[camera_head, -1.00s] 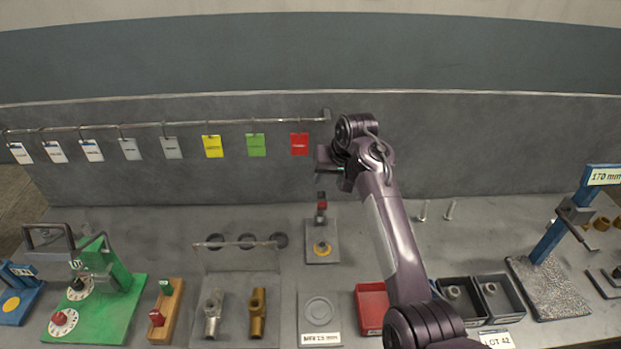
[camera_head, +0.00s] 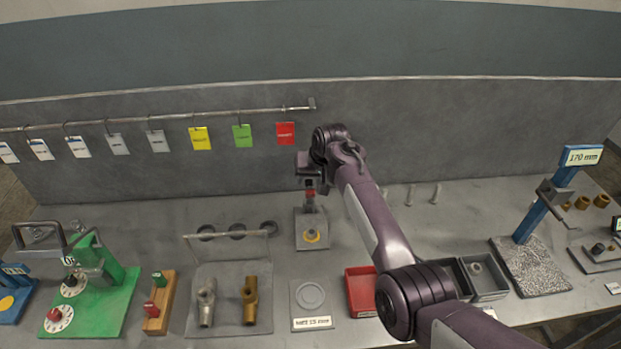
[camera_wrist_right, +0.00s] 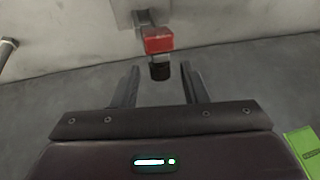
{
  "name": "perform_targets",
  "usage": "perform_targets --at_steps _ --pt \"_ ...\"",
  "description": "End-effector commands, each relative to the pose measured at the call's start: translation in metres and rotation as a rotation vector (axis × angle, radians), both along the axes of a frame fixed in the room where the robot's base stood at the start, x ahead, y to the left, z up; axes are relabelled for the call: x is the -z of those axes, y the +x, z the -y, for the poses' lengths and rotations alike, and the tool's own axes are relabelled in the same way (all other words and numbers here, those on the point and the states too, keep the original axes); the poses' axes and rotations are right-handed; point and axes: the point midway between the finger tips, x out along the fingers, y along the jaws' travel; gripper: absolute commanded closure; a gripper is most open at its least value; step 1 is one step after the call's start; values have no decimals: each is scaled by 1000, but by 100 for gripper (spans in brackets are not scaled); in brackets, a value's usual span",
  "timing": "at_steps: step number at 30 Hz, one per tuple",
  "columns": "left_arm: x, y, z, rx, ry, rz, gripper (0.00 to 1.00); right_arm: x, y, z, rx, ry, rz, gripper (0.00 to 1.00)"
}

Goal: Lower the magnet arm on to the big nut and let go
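The magnet arm (camera_head: 310,203) stands on a grey plate (camera_head: 301,243) in the middle of the bench, with a red block and a black end. My right gripper (camera_head: 309,186) is just above the top of the magnet arm. In the right wrist view its two fingers (camera_wrist_right: 160,75) are apart, with the arm's black end (camera_wrist_right: 160,71) between the tips and the red block (camera_wrist_right: 158,41) just beyond. Contact cannot be told. My left gripper is not in view.
A rail of hanging tags (camera_head: 201,138) runs behind. A clear-shielded stand with two fittings (camera_head: 249,300) is left of the plate, a round disc plate (camera_head: 310,296) in front. A red bin (camera_head: 360,291) and grey bins (camera_head: 489,287) stand right, partly behind my right arm.

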Motion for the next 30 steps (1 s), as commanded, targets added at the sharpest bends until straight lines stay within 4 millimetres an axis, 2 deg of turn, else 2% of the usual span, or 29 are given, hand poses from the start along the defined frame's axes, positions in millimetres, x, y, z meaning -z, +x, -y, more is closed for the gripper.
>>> perform_targets --at_steps 1,9,20,30 --pt "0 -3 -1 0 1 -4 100 0 0 0 0 0 0 66" --pt "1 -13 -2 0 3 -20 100 0 0 0 0 0 -1 100" --pt "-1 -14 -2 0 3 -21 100 1 -2 0 0 0 11 100" --pt "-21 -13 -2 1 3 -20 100 3 -17 0 -1 -2 175 100"
